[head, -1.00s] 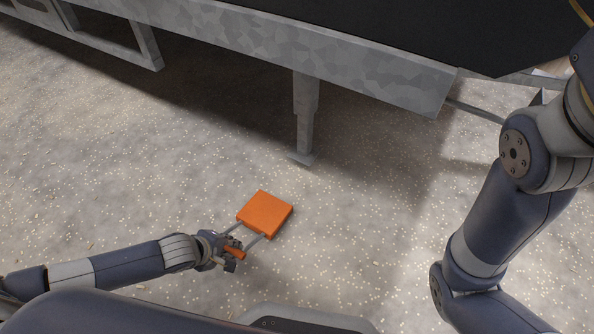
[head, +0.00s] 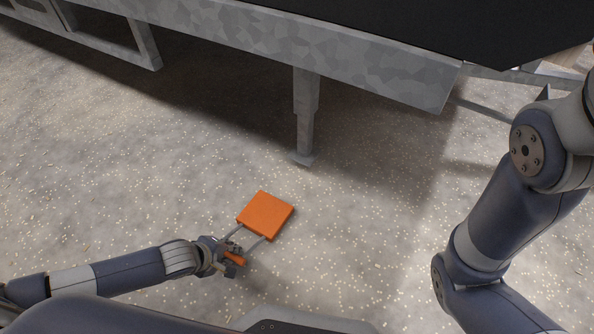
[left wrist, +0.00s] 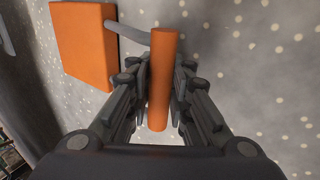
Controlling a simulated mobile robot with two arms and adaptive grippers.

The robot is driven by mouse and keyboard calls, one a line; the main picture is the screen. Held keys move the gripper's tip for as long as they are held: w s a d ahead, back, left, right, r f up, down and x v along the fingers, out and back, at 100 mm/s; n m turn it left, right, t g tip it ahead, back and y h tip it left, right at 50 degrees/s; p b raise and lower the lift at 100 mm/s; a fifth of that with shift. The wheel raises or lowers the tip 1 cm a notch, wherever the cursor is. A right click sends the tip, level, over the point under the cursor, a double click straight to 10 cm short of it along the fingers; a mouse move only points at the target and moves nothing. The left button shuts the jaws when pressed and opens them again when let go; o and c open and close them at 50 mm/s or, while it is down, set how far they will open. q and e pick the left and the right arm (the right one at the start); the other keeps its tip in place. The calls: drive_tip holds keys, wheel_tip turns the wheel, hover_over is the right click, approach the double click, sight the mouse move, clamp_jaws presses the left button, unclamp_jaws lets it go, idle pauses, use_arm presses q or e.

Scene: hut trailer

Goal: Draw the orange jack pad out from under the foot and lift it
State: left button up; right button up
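The orange jack pad (head: 265,215) is a square block out in the open, apart from and nearer than the grey foot (head: 301,158) of the trailer leg. Two grey rods join it to an orange bar handle (head: 234,258). My left gripper (head: 231,256) is at this handle. In the left wrist view, the handle (left wrist: 160,100) runs between the two fingers (left wrist: 161,88), which are closed against it, and the pad (left wrist: 83,45) shows at upper left. I cannot tell whether the pad touches the floor. My right gripper is out of view.
The galvanised trailer frame (head: 340,62) crosses the top, with its leg (head: 305,110) standing down to the floor. The speckled floor (head: 360,230) around the pad is clear. My right arm fills the right side.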

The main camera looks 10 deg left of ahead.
use_arm(q)
drive_tip(key=o, duration=0.4)
drive_tip(key=shift+s, duration=0.1)
drive_tip(key=v, duration=1.2)
